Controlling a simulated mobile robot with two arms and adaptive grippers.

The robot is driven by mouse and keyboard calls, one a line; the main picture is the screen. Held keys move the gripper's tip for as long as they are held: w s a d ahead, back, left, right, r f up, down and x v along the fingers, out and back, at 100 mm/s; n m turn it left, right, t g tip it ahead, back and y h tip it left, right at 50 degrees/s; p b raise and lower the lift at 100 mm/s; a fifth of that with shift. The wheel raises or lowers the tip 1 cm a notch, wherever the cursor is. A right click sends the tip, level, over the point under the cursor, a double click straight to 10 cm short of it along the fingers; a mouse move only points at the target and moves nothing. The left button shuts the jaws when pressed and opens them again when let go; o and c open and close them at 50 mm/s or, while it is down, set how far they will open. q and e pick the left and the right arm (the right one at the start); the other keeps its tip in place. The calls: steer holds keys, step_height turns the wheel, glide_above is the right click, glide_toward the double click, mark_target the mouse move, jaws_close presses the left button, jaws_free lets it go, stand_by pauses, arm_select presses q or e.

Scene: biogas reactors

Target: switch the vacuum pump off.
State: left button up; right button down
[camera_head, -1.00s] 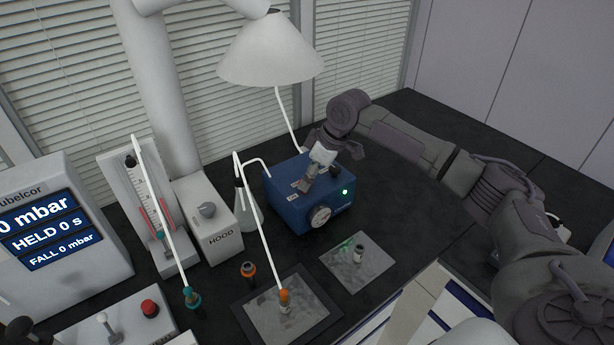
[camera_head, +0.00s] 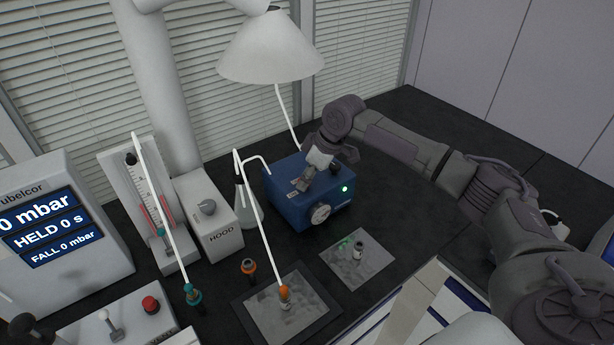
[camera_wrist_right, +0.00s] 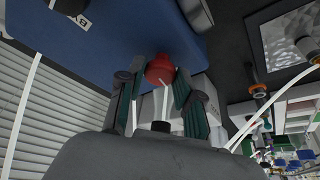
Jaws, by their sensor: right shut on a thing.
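The vacuum pump (camera_head: 292,210) is a blue box in the middle of the head view, with a round dial (camera_head: 320,214) on its front. A green lamp (camera_head: 344,188) glows on the pump. My right gripper (camera_head: 306,182) reaches down to the pump's top from the right. In the right wrist view, my gripper (camera_wrist_right: 158,90) is shut on a red knob (camera_wrist_right: 159,67) at the blue body (camera_wrist_right: 100,40). The head view hides this knob behind the fingers. My left gripper is not in view.
A flask (camera_head: 247,212) and a hood control box (camera_head: 207,222) stand left of the pump. A white lamp-shaped hood (camera_head: 270,50) hangs above.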

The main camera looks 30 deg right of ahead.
steer(key=shift+r+p, duration=0.15)
steer(key=shift+p, duration=0.25)
steer(key=m+h+p, duration=0.1)
steer(key=m+p, duration=0.1)
steer(key=p, duration=0.2)
steer(key=m+h+p, duration=0.1)
steer(key=m+p, duration=0.2)
steer(key=p, duration=0.1)
steer(key=m+t+p, duration=0.1)
steer(key=m+p, duration=0.2)
steer(key=shift+s+a+r+h+p, duration=0.1)
steer(key=shift+a+r+h+p, duration=0.05)
steer(key=shift+a+h+p, duration=0.25)
steer(key=shift+m+p, duration=0.35)
steer(key=shift+m, duration=0.25)
steer(key=m, duration=0.1)
steer(key=m+h+p, duration=0.1)
steer(key=shift+f+m, duration=0.2)
steer(key=shift+m, duration=0.1)
steer(key=shift+a+m+h, duration=0.1)
steer(key=shift+m+h, duration=0.9)
steer(key=shift+m, duration=1)
steer(key=shift+g, duration=0.3)
steer(key=c, duration=0.8)
jaws_free()
steer(key=shift+f, duration=0.1)
steer(key=shift+o, duration=0.2)
